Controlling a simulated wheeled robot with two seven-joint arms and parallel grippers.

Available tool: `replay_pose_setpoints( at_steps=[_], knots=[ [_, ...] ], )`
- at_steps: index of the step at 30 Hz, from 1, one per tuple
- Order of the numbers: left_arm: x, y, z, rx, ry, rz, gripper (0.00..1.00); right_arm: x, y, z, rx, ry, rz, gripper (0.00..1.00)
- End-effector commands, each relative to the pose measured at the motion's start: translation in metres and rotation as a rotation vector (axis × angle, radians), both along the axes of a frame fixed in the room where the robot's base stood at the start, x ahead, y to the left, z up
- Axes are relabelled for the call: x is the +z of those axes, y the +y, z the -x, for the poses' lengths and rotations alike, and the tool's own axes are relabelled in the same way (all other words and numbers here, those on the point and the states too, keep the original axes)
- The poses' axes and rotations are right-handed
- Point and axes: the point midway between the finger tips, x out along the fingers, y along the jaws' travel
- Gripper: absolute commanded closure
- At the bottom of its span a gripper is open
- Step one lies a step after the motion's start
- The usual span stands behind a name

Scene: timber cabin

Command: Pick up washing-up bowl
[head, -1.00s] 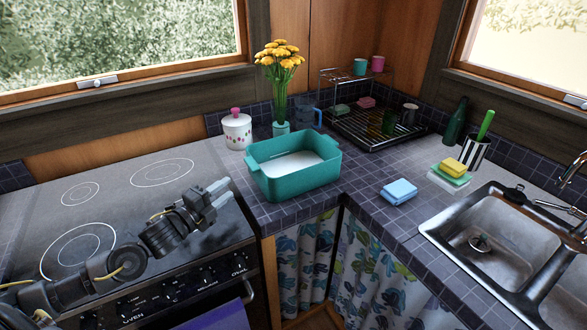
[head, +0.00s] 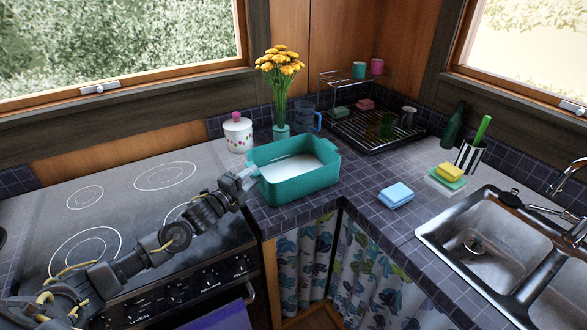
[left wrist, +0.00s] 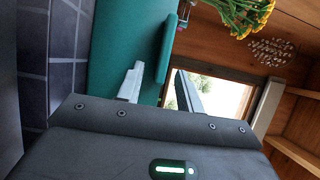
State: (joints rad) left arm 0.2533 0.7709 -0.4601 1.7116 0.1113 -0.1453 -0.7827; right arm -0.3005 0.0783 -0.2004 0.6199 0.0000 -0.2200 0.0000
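The washing-up bowl (head: 300,185) is a teal rectangular tub with a pale inside and a handle lip at each end. It sits upright on the tiled counter corner. In the left wrist view its teal side (left wrist: 115,45) stands close ahead, with the handle lip (left wrist: 167,50) projecting from it. My left gripper (head: 250,177) is at the bowl's left end, beside that handle. Its fingers (left wrist: 158,85) are apart, with the lip just beyond or between their tips; contact is unclear. My right gripper is in neither view.
The hob (head: 120,205) lies under my left arm. A lidded white pot (head: 238,135), a vase of yellow flowers (head: 280,90) and a blue mug (head: 305,118) stand behind the bowl.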

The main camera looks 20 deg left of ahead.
Motion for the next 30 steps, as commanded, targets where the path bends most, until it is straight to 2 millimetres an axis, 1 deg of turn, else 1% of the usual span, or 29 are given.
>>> replay_pose_setpoints(
  at_steps=[7,8,15,16,30],
  knots=[
    [-0.0005,-0.0002,-0.0021,0.000,0.000,-0.001,0.64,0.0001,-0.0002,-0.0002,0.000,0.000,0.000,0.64],
    [-0.0005,-0.0002,-0.0021,0.000,0.000,-0.001,0.66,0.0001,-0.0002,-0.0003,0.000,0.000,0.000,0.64],
    [-0.0005,-0.0001,-0.0019,0.000,0.001,-0.001,0.98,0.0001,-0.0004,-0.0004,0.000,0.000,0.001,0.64],
    [-0.0005,-0.0001,-0.0019,0.000,0.001,-0.001,1.00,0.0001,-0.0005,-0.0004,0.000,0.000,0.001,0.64],
    [-0.0008,0.0000,-0.0017,0.000,0.001,0.000,1.00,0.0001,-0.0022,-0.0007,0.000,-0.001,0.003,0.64]
  ],
)
